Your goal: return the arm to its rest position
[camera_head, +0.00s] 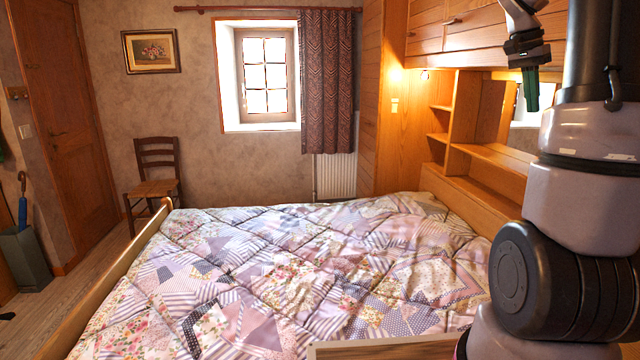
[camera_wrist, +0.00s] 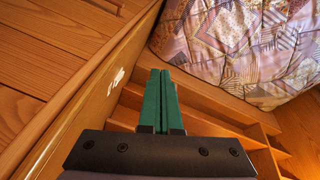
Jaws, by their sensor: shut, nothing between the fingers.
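My gripper (camera_head: 530,90) shows at the upper right in the head view, with green fingers pointing down in front of the overbed shelves. In the wrist view its green fingers (camera_wrist: 159,100) are pressed together with nothing between them. My arm fills the right side of the head view, with its upper links rising past the top edge. The gripper is apart from the bed and holds nothing.
Overbed cabinets (camera_head: 480,30) with wooden doors are close to the gripper. Open shelves (camera_head: 490,155) lie below. A bed with a patchwork quilt (camera_head: 290,270) fills the middle. A chair (camera_head: 155,175) stands at the far left. Space above the bed is clear.

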